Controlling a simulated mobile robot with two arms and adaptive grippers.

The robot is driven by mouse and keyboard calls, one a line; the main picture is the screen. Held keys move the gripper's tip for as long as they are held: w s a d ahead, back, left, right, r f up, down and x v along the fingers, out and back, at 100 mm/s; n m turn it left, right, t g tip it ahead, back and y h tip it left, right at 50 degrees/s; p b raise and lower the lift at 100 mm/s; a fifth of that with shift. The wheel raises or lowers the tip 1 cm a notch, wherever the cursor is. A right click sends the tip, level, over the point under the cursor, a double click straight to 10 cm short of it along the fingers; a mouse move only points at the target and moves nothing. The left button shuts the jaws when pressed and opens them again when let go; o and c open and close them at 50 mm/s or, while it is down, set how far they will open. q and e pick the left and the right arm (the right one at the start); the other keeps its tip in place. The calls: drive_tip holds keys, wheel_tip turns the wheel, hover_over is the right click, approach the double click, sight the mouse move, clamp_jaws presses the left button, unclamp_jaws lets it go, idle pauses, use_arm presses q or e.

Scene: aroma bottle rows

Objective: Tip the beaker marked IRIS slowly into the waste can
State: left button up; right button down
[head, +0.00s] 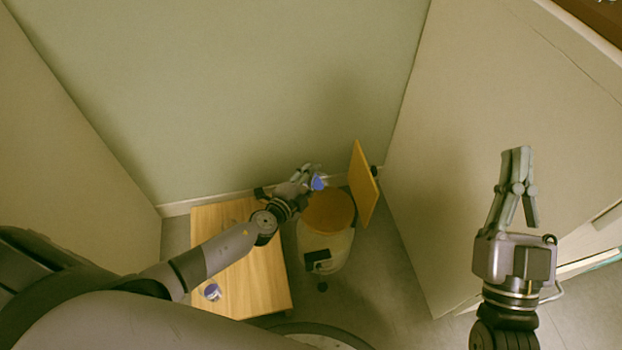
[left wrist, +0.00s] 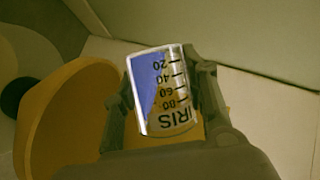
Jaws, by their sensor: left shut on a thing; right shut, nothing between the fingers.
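My left gripper (head: 314,174) is shut on the beaker marked IRIS (head: 319,184), beside and just above the far side of the waste can (head: 325,252). In the left wrist view the beaker (left wrist: 182,100) sits between my left fingers, with its marks and name upside down. Its blue liquid lies slanted along the left wall, so the beaker looks tilted. I see no stream leaving it. The can's top is orange, and an orange panel like a lid (head: 364,186) stands up at its right. My right gripper (head: 519,152) is shut and empty, far to the right.
A wooden table (head: 240,262) stands left of the can, with a second small beaker (head: 212,292) holding something blue near its front left. Walls close in behind and on both sides. Bare floor (head: 378,275) shows right of the can.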

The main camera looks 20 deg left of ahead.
use_arm(q)
drive_tip(key=shift+f, duration=0.1)
drive_tip(key=shift+b, duration=0.4)
use_arm(e)
drive_tip(key=shift+s+d+r+t+y, duration=0.1)
drive_tip(key=shift+s+r+t+y, duration=0.4)
drive_tip(key=shift+s+r+t, duration=0.9)
drive_tip(key=shift+r, duration=0.15)
